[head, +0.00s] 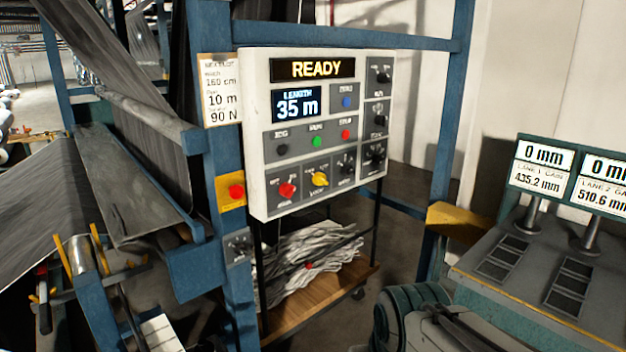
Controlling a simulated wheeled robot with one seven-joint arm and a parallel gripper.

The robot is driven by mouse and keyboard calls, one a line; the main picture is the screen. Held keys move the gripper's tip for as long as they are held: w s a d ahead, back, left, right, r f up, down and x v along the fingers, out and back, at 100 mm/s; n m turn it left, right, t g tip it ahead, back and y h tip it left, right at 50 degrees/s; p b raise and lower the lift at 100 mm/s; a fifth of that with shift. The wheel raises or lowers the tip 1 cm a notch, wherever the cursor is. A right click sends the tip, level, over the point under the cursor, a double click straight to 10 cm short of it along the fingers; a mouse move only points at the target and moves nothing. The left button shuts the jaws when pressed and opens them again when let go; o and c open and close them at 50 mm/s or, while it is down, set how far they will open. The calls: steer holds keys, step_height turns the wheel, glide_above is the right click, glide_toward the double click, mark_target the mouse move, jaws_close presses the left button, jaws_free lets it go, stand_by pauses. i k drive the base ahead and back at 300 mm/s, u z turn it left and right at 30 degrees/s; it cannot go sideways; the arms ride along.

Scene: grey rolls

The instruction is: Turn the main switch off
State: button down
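A light grey control panel (260,120) hangs on the blue frame in the head view. Its bottom row has a red rotary knob (288,190) at the left, with small blurred lettering around it. It looks like the main switch, but I cannot read its label or setting for certain. A yellow rotary knob (319,179) is just to its right, and black knobs are further right. The sign at the top of the panel (316,69) is lit and reads READY. The display (299,104) reads LENGTH 35 m.
A red button on a yellow plate (236,191) is on the post left of the panel. Small buttons, including a green button (317,141), sit above the knobs. A trolley with crumpled material (310,258) stands below. A console with two displays (543,155) is at right.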

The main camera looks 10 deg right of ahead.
mark_target(287, 190)
steer(key=k, duration=0.65)
steer(key=u, duration=0.55)
steer(key=i, duration=1.45)
steer(key=z, duration=0.1)
